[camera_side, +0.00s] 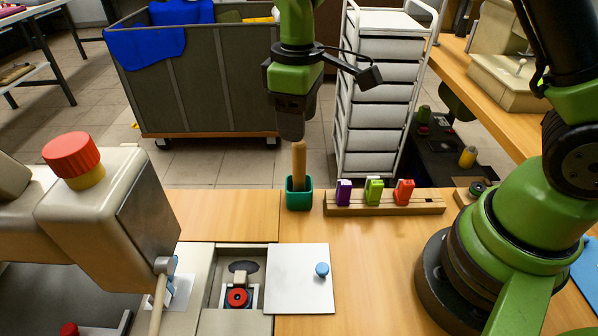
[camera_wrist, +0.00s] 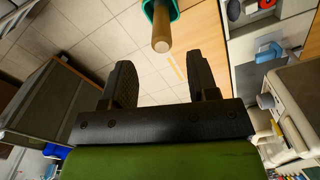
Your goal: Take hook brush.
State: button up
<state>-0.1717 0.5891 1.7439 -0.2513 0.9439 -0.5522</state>
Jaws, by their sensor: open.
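The brush shows as a wooden handle (camera_side: 299,162) standing upright in a small green cup (camera_side: 299,197) at the far edge of the table. Its lower end, with any bristles or hook, is hidden in the cup. My gripper (camera_side: 291,136) is right above the handle's top in the side view. In the wrist view, the open jaws (camera_wrist: 162,85) are empty. The handle's end (camera_wrist: 161,44) lies just beyond the fingertips there, between their lines, nearer the right finger. The cup's green rim (camera_wrist: 176,10) shows at the top edge.
A wooden rack (camera_side: 385,204) with purple, green and red pieces stands just right of the cup. A sewing machine (camera_side: 110,210) is at left. A white plate with a blue knob (camera_side: 300,278) lies in front. A grey bin (camera_side: 205,85) and white drawer cart (camera_side: 380,95) stand behind the table.

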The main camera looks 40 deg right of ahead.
aim_at(300, 157)
jog(key=f, duration=0.7)
jog(key=shift+s+f, duration=0.25)
jog(key=shift+f, duration=0.1)
jog(key=c, duration=1)
notch_tip(300, 157, up, 10)
jog(key=shift+r, duration=0.1)
